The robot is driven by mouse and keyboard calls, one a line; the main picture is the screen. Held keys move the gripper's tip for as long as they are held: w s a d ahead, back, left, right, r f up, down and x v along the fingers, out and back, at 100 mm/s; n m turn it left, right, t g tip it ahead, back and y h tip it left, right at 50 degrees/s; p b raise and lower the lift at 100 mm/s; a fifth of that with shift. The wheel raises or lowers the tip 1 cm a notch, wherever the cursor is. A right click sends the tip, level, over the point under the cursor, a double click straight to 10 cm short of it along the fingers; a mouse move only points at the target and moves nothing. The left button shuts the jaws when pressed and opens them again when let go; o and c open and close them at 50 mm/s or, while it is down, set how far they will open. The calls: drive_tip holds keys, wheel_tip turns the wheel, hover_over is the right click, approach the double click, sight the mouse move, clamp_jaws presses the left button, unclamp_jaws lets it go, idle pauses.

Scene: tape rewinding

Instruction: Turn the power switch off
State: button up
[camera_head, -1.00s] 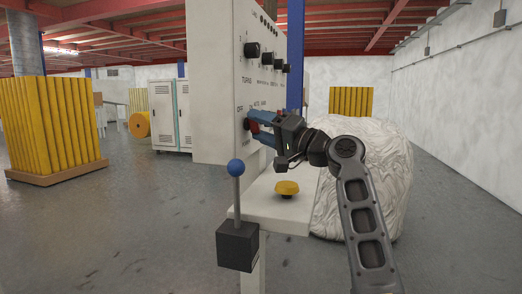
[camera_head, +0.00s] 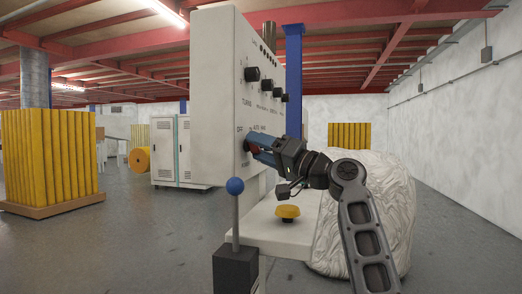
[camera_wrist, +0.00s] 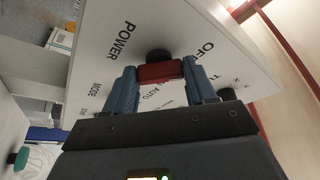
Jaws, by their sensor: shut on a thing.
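The power switch (camera_wrist: 158,70) is a red handle on a round black base, beside the words POWER and OFF in the wrist view. It sits on the white control panel (camera_head: 222,60). My gripper (camera_head: 252,148) reaches the lower part of the panel from the right in the head view. In the wrist view the blue fingers of my gripper (camera_wrist: 159,78) are shut on the red handle, one on each side. In the head view the fingers hide most of the switch.
Several black knobs (camera_head: 267,86) sit higher on the panel. Below are a white ledge with a yellow mushroom button (camera_head: 287,212) and a lever with a blue ball (camera_head: 235,186) on a dark box. A large wrapped roll (camera_head: 385,215) stands close on the right.

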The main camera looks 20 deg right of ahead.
drive_tip(key=o, duration=1)
drive_tip(key=shift+o, duration=0.2)
drive_tip(key=v, duration=0.7)
drive_tip(key=shift+s+d+f+p, duration=0.15)
drive_tip(key=shift+s+d+p, duration=0.15)
drive_tip(key=shift+p, duration=0.1)
